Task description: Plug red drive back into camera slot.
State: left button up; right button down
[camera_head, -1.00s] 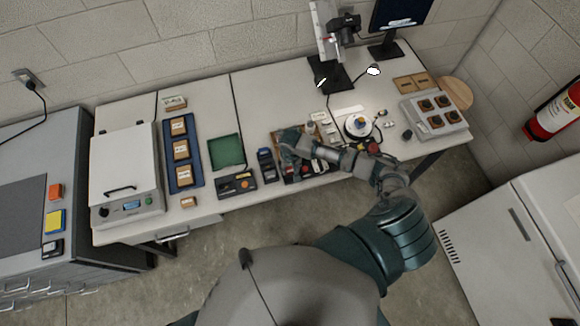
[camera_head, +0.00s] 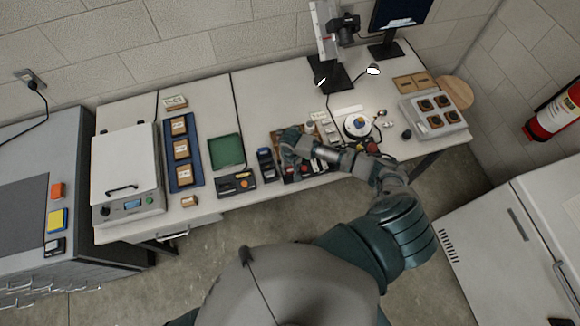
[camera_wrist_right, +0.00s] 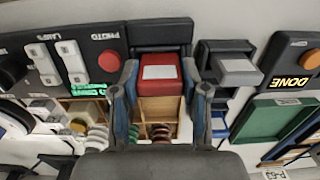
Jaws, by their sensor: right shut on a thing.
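The red drive (camera_wrist_right: 160,80), with a pale label on top, is between the two fingers of my right gripper (camera_wrist_right: 162,92) in the right wrist view. My right gripper is shut on it. A black slot housing (camera_wrist_right: 160,36) lies directly beyond the drive. The drive's far end is close against it, but I cannot tell whether it is inside the slot. In the head view my right gripper (camera_head: 291,150) is low over the front of the bench, and it hides most of the drive and housing. My left gripper is not in view.
Beside the slot housing is a dark dock with a grey drive (camera_wrist_right: 237,70). The DONE box (camera_wrist_right: 290,68) and green tray (camera_wrist_right: 270,118) lie further right. A switch panel with a red button (camera_wrist_right: 109,61) is on the left. A wooden divided box (camera_wrist_right: 96,104) lies below.

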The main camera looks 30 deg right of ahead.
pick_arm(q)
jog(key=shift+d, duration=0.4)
pick_arm(e)
jog(key=shift+d+f, duration=0.1)
jog(key=shift+d, duration=0.05)
pick_arm(q)
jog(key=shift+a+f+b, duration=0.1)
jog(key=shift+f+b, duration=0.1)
jog(key=shift+b, duration=0.1)
pick_arm(e)
jog(key=shift+f, duration=0.55)
jog(key=c, duration=0.9)
grip_release()
jog(key=shift+o, duration=0.2)
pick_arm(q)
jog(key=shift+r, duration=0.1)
pick_arm(e)
jog(key=shift+r, duration=0.1)
notch_tip(320, 180, up, 3)
jog(key=p, duration=0.3)
jog(key=shift+r+p, duration=0.15)
jog(key=shift+p, duration=0.25)
notch_tip(320, 180, up, 2)
jog(key=shift+p, duration=0.35)
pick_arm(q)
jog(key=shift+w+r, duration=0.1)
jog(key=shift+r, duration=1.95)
pick_arm(e)
jog(key=shift+r, duration=2.8)
